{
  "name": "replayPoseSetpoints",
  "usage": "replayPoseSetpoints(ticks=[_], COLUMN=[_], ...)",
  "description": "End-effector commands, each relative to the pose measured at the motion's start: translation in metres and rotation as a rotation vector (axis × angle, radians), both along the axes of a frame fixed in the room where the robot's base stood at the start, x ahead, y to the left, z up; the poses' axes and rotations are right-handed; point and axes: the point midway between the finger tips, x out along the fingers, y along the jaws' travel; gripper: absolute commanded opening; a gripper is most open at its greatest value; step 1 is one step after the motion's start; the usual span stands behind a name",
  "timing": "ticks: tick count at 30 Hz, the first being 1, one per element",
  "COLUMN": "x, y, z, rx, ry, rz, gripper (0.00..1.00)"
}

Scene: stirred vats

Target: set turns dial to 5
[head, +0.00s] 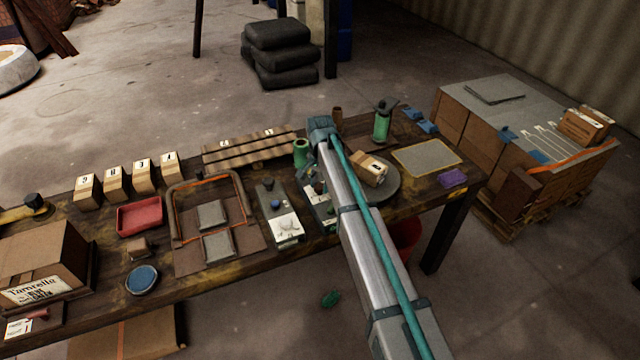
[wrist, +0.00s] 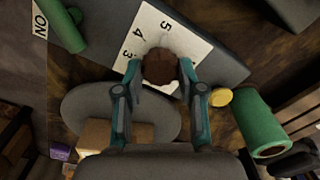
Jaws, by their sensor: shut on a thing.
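The turns dial is a brown round knob (wrist: 160,68) on a grey panel with a white scale plate (wrist: 150,30). In the wrist view I can read 5, 4 and part of a 3 on the plate. My gripper (wrist: 161,82) is shut on the knob, one teal finger on each side. The fingers and knob cover part of the scale, and I cannot make out a pointer. In the head view the panel (head: 319,208) is partly behind my arm, and my gripper is hidden there.
A grey round disc (wrist: 70,104) bearing a cardboard block (wrist: 105,133) lies close beside my fingers. A green cylinder (wrist: 262,125) and a yellow round piece (wrist: 220,97) are on the other side. Another panel (head: 285,226) stands left of my arm in the head view.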

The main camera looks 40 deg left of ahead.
Motion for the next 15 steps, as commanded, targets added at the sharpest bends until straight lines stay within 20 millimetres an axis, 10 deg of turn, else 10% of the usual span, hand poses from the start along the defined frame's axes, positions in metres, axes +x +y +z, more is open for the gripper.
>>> replayPoseSetpoints(ticks=[12,13,15], x=[0.0003,0.0003,0.0002], y=[0.0002,0.0002,0.0003], z=[0.0005,0.0005,0.0005], rx=[0.001,0.001,0.001], ry=[-0.001,-0.001,-0.001], rz=[-0.010,-0.010,-0.009], gripper=[0.04,0.44,0.55])
